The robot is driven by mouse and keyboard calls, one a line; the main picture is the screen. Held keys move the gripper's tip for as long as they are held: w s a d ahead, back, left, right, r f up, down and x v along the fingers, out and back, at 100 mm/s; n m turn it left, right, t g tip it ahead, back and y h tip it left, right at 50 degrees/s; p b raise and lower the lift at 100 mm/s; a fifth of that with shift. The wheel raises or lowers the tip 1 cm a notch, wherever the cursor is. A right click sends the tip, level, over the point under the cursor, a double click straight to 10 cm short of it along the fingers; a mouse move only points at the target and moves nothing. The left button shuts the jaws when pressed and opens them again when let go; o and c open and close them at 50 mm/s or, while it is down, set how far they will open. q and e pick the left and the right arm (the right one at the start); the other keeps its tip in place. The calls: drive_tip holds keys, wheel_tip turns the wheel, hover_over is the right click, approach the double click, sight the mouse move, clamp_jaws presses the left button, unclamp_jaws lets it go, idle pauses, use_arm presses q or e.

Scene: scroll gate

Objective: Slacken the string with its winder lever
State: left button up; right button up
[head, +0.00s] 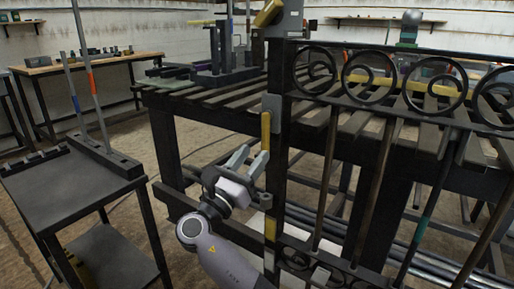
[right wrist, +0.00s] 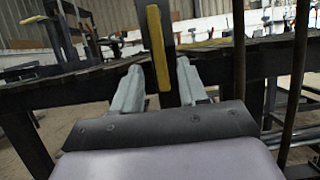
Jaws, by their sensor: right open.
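My right gripper (head: 250,155) is open beside the dark post of the scroll gate (head: 281,75). An upright yellow bar (head: 266,131) stands on the post, just beyond and above the fingertips. In the right wrist view, the same yellow bar (right wrist: 158,48) rises between the two spread fingers of my right gripper (right wrist: 158,70); I cannot tell whether either finger touches it. I cannot make out the string, nor tell for certain which part is its winder lever. My left gripper is out of view.
A slatted bench (head: 200,98) with dark fixtures stands behind the gate. A dark stand (head: 70,190) holding upright rods is at the left. Gate bars (head: 376,190) fill the right side. Open floor (head: 205,140) lies between the stand and the bench.

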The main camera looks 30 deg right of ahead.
sight(264, 142)
drive_tip(key=shift+x, duration=2.1)
clamp_jaws()
